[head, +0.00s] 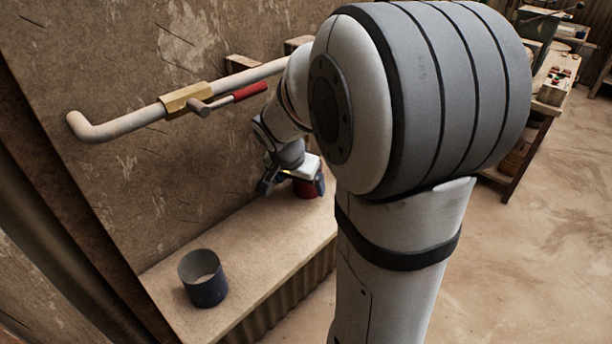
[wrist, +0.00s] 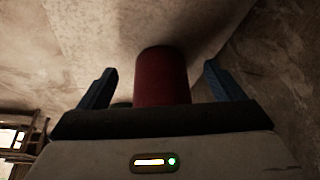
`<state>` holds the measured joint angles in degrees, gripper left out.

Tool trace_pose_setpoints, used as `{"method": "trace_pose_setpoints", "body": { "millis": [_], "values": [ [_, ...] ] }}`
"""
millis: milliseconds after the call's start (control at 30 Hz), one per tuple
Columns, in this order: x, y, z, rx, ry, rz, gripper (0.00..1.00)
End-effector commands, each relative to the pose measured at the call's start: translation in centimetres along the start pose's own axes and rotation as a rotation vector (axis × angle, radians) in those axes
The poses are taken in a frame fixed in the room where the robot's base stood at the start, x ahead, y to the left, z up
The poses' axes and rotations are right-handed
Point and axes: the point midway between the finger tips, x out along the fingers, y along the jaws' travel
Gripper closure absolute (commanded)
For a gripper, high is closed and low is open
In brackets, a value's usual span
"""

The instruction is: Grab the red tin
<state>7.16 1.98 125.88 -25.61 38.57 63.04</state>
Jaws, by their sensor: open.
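The red tin (wrist: 162,78) stands between the two blue fingers of my gripper (wrist: 158,88) in the wrist view, with a gap on each side. The gripper is open. In the head view the red tin (head: 305,188) is on the far end of the ledge, partly covered by my gripper (head: 291,184). The tin's base is hidden in the wrist view.
A dark blue open tin (head: 207,288) stands on the near part of the ledge (head: 268,242). A pipe (head: 140,120) with a brass valve (head: 187,98) and red handle (head: 249,91) runs along the wall above. A cluttered workbench (head: 545,95) stands at the back right.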

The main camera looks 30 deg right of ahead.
Motion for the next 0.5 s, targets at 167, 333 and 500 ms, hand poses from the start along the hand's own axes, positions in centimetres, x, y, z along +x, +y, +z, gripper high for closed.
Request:
{"method": "trace_pose_setpoints", "body": {
  "millis": [167, 333, 500],
  "values": [
    [1.1, 0.1, -2.9, 0.003, -0.001, 0.002, 0.12],
    [2.4, 0.1, -3.2, 0.001, -0.002, 0.002, 0.12],
    [2.6, 0.1, -3.2, 0.001, -0.001, 0.001, 0.12]
  ]
}}
